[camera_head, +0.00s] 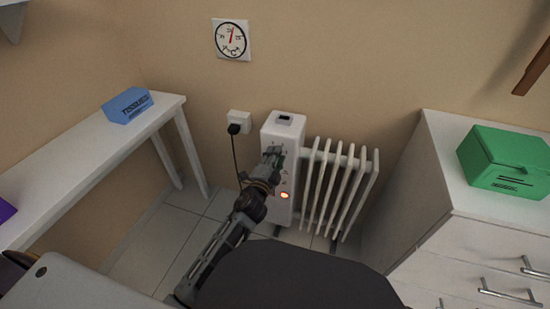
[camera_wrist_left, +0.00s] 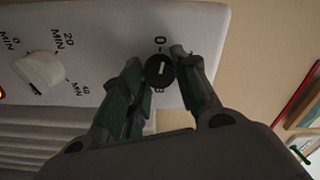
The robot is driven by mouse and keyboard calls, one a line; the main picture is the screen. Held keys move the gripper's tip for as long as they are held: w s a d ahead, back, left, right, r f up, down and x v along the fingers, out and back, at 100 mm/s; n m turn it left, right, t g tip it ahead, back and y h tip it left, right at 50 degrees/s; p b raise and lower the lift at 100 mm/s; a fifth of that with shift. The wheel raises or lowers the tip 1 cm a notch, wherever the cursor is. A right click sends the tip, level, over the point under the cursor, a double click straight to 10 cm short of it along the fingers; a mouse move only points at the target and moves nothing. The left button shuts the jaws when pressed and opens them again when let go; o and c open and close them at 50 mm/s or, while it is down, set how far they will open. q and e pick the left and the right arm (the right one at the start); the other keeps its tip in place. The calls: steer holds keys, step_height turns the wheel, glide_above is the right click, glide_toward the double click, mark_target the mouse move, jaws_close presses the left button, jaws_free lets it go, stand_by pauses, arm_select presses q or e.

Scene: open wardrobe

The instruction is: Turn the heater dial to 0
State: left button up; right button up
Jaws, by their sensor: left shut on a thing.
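The white heater (camera_head: 283,128) stands on the floor against the wall, with its ribbed radiator (camera_head: 340,185) to the right of its control box. My left gripper (camera_head: 273,155) is at the front of that box and hides the dial in the head view. In the left wrist view the small black dial (camera_wrist_left: 158,72) sits between the two fingers of my left gripper (camera_wrist_left: 156,60), which is shut on it. A white mark on the dial runs roughly toward the printed 0 (camera_wrist_left: 160,42) above it. My right gripper is not in view.
A white timer knob (camera_wrist_left: 40,71) with minute marks sits beside the dial. A red-orange light (camera_head: 284,195) glows on the heater. A plug (camera_head: 234,129) and cord are left of it. A white table (camera_head: 75,170) stands left, a white drawer cabinet (camera_head: 480,240) right.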

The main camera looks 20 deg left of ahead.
arm_select(q)
steer(key=shift+n, duration=1.3)
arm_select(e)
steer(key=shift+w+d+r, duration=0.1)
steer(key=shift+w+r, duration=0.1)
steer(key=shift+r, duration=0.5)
arm_select(q)
steer(key=o, duration=1)
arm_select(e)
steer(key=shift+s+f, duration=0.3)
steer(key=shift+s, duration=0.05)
arm_select(q)
steer(key=shift+s, duration=0.15)
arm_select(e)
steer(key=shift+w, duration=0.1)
arm_select(q)
steer(key=shift+s+a, duration=0.1)
steer(key=shift+s, duration=3.5)
